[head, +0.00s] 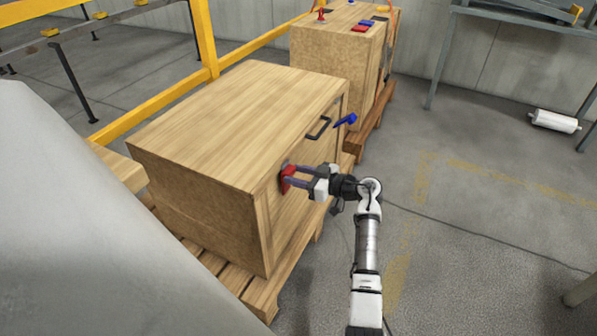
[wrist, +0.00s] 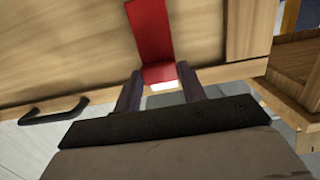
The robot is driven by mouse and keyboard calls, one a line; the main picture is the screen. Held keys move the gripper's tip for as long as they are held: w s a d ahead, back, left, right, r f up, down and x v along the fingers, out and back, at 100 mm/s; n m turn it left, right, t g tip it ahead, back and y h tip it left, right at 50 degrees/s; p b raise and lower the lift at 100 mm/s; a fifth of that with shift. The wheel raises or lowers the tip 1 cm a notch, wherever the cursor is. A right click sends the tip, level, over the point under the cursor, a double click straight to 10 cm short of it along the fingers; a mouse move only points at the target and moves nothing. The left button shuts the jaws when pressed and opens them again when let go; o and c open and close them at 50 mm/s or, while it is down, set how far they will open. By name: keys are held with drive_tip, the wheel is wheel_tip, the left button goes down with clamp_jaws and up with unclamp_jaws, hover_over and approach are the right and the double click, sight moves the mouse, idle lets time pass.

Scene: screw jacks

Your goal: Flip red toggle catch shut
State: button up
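The red toggle catch (head: 288,178) is on the front face of the near wooden crate (head: 225,110). In the wrist view the catch (wrist: 151,32) is a flat red strip running down the panel, its lower end between my fingertips. A small white patch shows just below it. My gripper (head: 293,177) reaches the catch from the right. In the wrist view, one finger of my gripper (wrist: 160,88) is on each side of the strip's lower end. The fingers are apart, but I cannot tell whether they press on the catch.
A blue catch (head: 345,120) and a black handle (head: 318,128) are farther along the same crate. The crate stands on a pallet (head: 262,296). A second crate (head: 335,60) is behind, and a yellow rail (head: 205,40) runs along the left.

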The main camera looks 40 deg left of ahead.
drive_tip(key=o, duration=0.4)
drive_tip(key=p+v, duration=0.1)
drive_tip(key=v, duration=1.2)
drive_tip(key=shift+d+r+p, duration=0.1)
drive_tip(key=shift+d+p, duration=0.3)
